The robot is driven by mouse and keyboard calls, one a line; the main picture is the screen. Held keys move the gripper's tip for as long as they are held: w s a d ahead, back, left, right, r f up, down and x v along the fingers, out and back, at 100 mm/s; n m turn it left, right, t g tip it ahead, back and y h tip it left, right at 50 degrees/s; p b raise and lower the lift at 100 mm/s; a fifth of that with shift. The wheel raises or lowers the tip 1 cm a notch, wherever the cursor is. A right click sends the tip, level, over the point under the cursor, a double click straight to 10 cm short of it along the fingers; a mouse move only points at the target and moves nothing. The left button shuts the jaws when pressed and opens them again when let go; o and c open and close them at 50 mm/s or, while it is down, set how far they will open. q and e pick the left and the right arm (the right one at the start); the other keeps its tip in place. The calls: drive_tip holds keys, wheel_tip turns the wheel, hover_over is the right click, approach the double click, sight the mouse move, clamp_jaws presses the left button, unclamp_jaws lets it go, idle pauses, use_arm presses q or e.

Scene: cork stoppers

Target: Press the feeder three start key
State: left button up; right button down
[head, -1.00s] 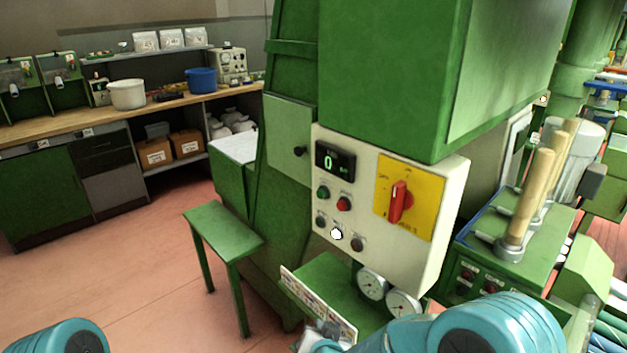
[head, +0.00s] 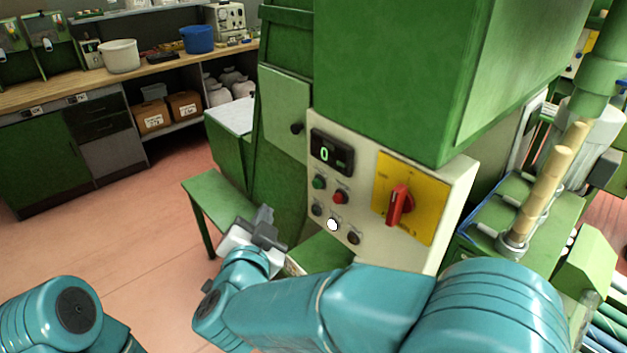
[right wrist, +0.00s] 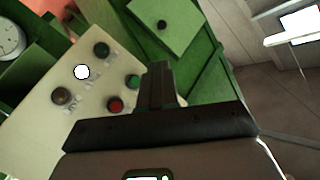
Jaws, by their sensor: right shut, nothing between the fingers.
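The cream control panel (head: 433,258) is on the front of the green machine. It carries a green button (head: 319,182), a red button (head: 340,197), a lit white button (head: 333,225) and dark buttons to its left (head: 316,210) and right (head: 353,238). I cannot read which is the feeder three start key. My right gripper (head: 266,214) is shut and empty, left of the panel and apart from it in the head view. In the right wrist view, its closed fingers (right wrist: 160,68) show beside the green button (right wrist: 133,82); the white button (right wrist: 82,72) is farther left. My left gripper is out of view.
A red rotary switch (head: 400,205) on a yellow plate sticks out right of the buttons. A display reading 0 (head: 331,153) is above them. A green stool (head: 205,188) stands left of the machine.

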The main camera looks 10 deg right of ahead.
sight(317, 184)
drive_tip(key=w+d, duration=0.5)
drive_tip(key=d, duration=0.2)
drive_tip(key=shift+w+b, duration=0.2)
drive_tip(key=shift+b, duration=0.25)
drive_tip(key=shift+f, duration=0.1)
drive_tip(key=shift+d, duration=0.1)
idle(0.4)
idle(1.3)
drive_tip(key=shift+w+d, duration=0.25)
